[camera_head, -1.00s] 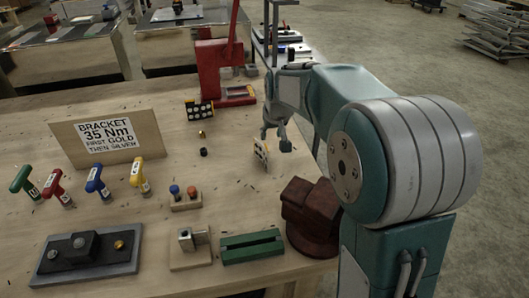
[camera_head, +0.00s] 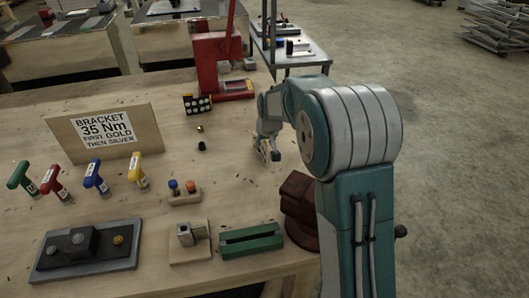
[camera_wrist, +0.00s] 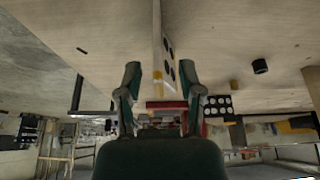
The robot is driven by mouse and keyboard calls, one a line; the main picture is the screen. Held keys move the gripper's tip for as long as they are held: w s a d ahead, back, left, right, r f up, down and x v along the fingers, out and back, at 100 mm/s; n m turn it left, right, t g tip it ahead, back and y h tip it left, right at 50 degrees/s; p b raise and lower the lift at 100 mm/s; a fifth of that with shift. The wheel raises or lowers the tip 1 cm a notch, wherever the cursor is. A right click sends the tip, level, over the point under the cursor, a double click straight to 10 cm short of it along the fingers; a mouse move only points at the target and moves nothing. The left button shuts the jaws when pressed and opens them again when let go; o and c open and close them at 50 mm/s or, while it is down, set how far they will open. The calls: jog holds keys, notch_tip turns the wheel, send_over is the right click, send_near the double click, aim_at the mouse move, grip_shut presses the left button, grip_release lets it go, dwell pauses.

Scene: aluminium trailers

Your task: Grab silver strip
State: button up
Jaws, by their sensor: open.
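The silver strip (camera_wrist: 165,48) is a thin upright plate with dark holes, seen nearly edge-on in the wrist view. My gripper (camera_wrist: 160,74) is open, with one finger on each side of the strip's line. The strip's near end reaches between the fingertips, with a gap visible on both sides. In the head view my gripper (camera_head: 268,154) is low over the bench at the strip, which is mostly hidden behind the fingers.
A red press (camera_head: 212,65) and a dotted black block (camera_head: 198,104) stand beyond. A dark red vise (camera_head: 300,200) and a green block (camera_head: 250,242) are nearer. A small black cylinder (camera_head: 202,146) lies left of my gripper.

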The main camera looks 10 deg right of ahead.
jog(key=shift+f, duration=0.1)
jog(key=shift+c, duration=0.3)
grip_shut()
jog(key=shift+w+r, duration=0.1)
jog(key=shift+r, duration=0.25)
jog(key=v, duration=0.3)
jog(key=shift+w+r, duration=0.2)
jog(key=shift+w, duration=0.05)
jog(key=s+r, duration=0.9)
jog(key=s, duration=0.4)
jog(key=shift+s+a, duration=0.25)
